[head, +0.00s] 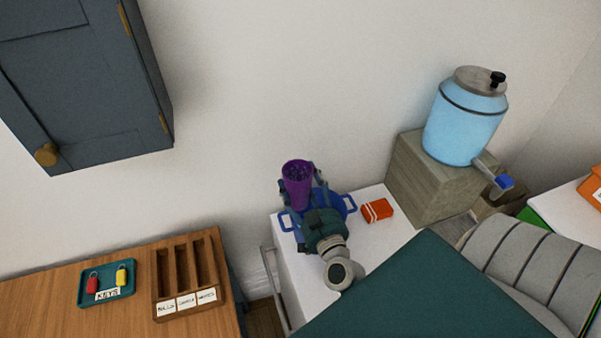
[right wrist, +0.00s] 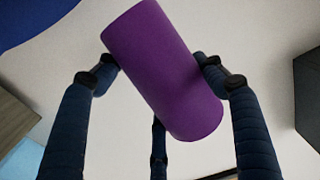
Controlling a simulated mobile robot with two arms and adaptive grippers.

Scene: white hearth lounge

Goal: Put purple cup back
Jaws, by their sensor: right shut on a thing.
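The purple cup (head: 298,183) is held upright, slightly tilted, above the white surface in the head view, its open dark top showing. My right gripper (head: 300,200) is shut on it. In the right wrist view the purple cup (right wrist: 165,70) sits between the fingers of my right gripper (right wrist: 160,75), which touch its sides. Beneath the cup and gripper is a blue tray with handles (head: 345,204), partly hidden by my right arm. My left gripper is not in view.
A red box (head: 377,210) lies right of the blue tray on the white table (head: 386,235). A light-blue dispenser (head: 464,125) stands on a wooden block (head: 415,180) behind. At left, a wooden desk (head: 130,310) holds a key tray (head: 105,285) and a slotted organizer (head: 187,275). A dark cabinet (head: 90,90) hangs above.

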